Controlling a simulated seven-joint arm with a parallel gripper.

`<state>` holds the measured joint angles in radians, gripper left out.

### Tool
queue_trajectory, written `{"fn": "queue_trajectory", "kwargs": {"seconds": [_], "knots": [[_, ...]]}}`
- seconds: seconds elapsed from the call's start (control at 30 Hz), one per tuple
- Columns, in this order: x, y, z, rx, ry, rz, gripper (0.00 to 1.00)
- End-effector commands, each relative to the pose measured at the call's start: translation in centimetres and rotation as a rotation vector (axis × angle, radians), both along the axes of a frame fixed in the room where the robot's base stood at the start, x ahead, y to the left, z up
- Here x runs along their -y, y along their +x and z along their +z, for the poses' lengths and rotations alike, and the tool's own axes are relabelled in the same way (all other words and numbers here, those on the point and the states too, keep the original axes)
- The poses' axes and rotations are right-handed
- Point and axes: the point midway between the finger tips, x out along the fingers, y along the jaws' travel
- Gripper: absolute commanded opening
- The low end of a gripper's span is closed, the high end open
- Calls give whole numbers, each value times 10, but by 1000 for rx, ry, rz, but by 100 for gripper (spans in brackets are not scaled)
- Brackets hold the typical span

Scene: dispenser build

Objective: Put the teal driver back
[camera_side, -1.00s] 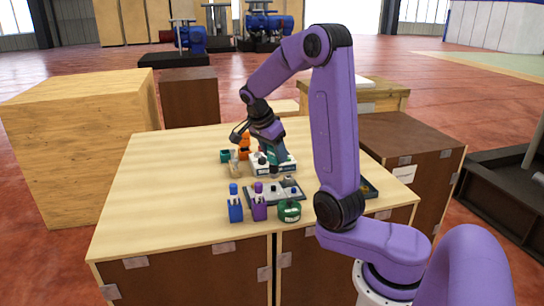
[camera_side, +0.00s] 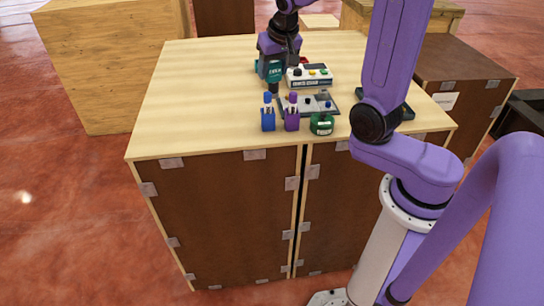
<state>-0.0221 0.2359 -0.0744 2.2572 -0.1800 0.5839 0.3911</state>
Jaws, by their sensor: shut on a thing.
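The teal driver (camera_side: 274,72) hangs upright in my gripper (camera_side: 273,58), its dark tip pointing down just behind the grey tray's left end. My gripper is shut on it, left of the white button box. I cannot tell if the tip touches anything. Another bit of teal (camera_side: 256,67) shows at the gripper's left edge; the rest of it is hidden. No empty holder for the driver can be made out.
The white box (camera_side: 300,83) with coloured buttons stands right of the driver. The grey tray (camera_side: 330,108) lies in front. The left tabletop (camera_side: 200,90) is clear.

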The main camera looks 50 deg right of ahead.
Motion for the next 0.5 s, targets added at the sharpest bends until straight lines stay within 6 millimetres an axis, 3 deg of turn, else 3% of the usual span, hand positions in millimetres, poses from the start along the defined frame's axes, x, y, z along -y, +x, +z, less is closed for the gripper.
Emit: {"fn": "queue_trajectory", "kwargs": {"seconds": [0.33, 0.5], "knots": [[-10, 6, 4, 1, -1, 165, 4], [9, 21, 14, 0, -4, 154, 4]]}}
